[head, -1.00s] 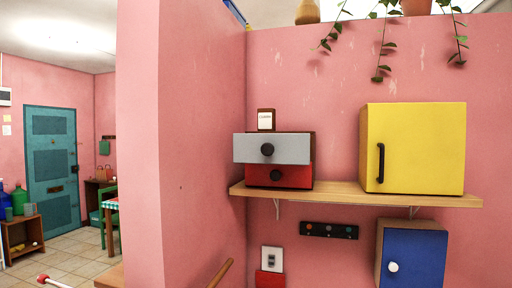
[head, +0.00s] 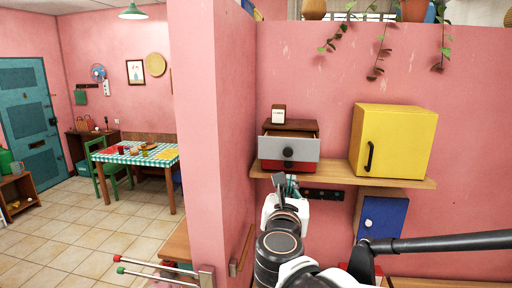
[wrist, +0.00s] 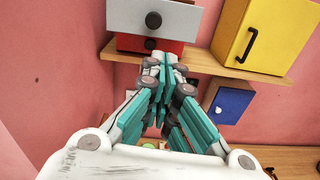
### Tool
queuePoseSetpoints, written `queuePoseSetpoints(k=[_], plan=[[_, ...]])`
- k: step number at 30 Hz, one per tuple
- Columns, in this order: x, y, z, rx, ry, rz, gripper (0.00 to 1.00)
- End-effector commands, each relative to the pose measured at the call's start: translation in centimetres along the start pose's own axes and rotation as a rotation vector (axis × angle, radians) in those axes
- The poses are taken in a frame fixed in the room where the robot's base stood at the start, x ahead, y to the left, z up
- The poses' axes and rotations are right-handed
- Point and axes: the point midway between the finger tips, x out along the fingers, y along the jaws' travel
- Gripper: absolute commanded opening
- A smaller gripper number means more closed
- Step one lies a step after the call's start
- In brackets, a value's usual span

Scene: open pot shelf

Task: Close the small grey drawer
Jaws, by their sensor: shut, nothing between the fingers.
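The small grey drawer (head: 288,151) is the upper drawer of a small wooden chest on the wall shelf. It stands pulled out, with its open top showing, and has a dark round knob. It also shows at the top of the wrist view (wrist: 153,18). The red drawer (head: 288,166) below it is mostly covered by the grey one. My gripper (head: 291,180) is shut and empty, just below the drawers near the shelf's front edge. In the wrist view its teal fingers (wrist: 165,62) point up toward the red drawer; I cannot tell whether they touch anything.
The wooden shelf (head: 400,181) also bears a yellow cabinet (head: 398,140) to the right. A small labelled box (head: 278,114) stands on the chest. A blue-doored cabinet (head: 384,217) hangs below. A pink wall end (head: 205,150) stands close on the left. Plants trail from above.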

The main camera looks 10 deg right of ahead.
Motion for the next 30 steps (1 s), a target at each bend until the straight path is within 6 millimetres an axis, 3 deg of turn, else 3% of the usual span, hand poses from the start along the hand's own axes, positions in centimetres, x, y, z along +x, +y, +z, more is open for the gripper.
queuePoseSetpoints(k=[2,8,24,30], plan=[[0.1,0.7,0.9,-0.054,-0.019,0.012,0.0],[1.2,0.9,1.0,-0.08,-0.028,0.015,0.0],[10.5,1.0,1.3,-0.076,-0.027,0.014,0.0],[13.0,1.1,1.4,-0.075,-0.026,0.015,0.0]])
